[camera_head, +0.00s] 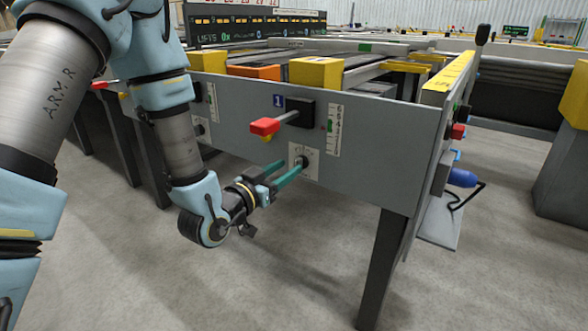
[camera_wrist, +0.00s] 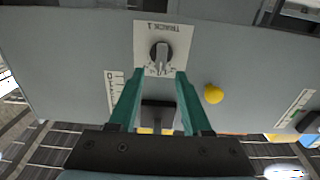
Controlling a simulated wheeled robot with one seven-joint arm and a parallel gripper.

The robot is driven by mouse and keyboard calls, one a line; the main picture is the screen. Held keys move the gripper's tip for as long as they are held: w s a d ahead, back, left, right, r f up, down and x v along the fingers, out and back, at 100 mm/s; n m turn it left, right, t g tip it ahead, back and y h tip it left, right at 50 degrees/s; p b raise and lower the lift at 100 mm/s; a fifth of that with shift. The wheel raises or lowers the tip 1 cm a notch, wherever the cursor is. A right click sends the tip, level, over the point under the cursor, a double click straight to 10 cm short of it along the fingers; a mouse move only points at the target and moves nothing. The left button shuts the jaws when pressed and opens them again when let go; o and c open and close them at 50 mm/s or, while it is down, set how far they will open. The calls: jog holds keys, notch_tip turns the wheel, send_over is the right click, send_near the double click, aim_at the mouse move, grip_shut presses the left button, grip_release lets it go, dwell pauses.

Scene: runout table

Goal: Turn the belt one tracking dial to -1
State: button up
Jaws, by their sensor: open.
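The belt one tracking dial (camera_head: 303,161) is a small dark knob on a white plate on the grey side panel, below and right of the blue "1" sign (camera_head: 279,102). In the wrist view the dial (camera_wrist: 160,54) shows upside down, with a "TRACK 1" label and small scale marks; its exact setting is too small to read. My gripper (camera_head: 288,167) is open, its green fingers pointing at the panel at the dial. In the wrist view the gripper's fingertips (camera_wrist: 160,73) lie either side of the knob's pointer end. I cannot tell whether they touch it.
A red-ended lever (camera_head: 265,126) sticks out of a black box above the dial. A vertical scale (camera_head: 333,130) with a green marker is to the right. A yellow knob (camera_wrist: 213,93) shows beside my fingers. The floor in front is clear.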

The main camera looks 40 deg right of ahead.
aim_at(296, 162)
jog(key=shift+x, duration=1.9)
jog(key=shift+c, duration=0.3)
grip_shut()
